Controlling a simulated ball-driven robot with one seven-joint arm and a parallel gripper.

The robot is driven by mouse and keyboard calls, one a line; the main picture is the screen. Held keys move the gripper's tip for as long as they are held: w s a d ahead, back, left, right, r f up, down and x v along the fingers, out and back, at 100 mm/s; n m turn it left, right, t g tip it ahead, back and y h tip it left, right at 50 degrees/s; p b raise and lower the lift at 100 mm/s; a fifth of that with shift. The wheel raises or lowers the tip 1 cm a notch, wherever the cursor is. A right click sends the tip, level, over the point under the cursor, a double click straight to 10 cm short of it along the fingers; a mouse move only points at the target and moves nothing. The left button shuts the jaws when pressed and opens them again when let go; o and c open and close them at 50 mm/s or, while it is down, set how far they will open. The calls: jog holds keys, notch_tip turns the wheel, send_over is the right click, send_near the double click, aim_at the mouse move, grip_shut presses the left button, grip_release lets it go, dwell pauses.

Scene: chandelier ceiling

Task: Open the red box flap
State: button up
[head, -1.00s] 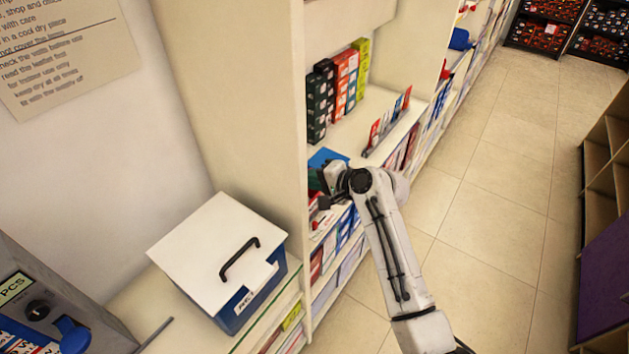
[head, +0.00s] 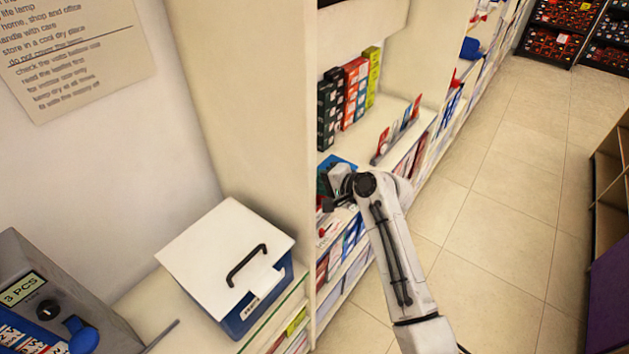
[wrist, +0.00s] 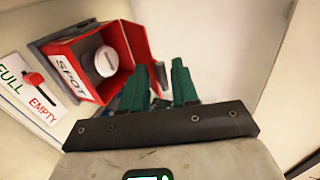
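A red box (wrist: 128,47) shows in the upper left of the wrist view. A round white object (wrist: 106,61) sits inside its red walls. A white label reading SPOT (wrist: 71,78) is on a panel at its left side. Which part is the flap, I cannot tell for sure. My gripper (wrist: 160,82) has two dark green fingers standing apart with a gap between them, nothing visibly held. The fingers are beside the box's lower right edge; whether they touch it is unclear. In the head view my gripper (head: 331,190) is at the shelf front, and the box is not clearly made out there.
A FULL/EMPTY card (wrist: 30,88) lies left of the box. In the head view, a white-lidded blue box (head: 222,252) stands at the lower left. Several small cartons (head: 347,95) stand on the shelf behind my gripper. The tiled floor (head: 505,200) at the right is clear.

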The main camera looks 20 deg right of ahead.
jog(key=shift+s, duration=0.1)
jog(key=b+v, duration=0.1)
jog(key=v, duration=0.9)
jog(key=shift+s+d, duration=0.25)
jog(key=shift+r, duration=0.1)
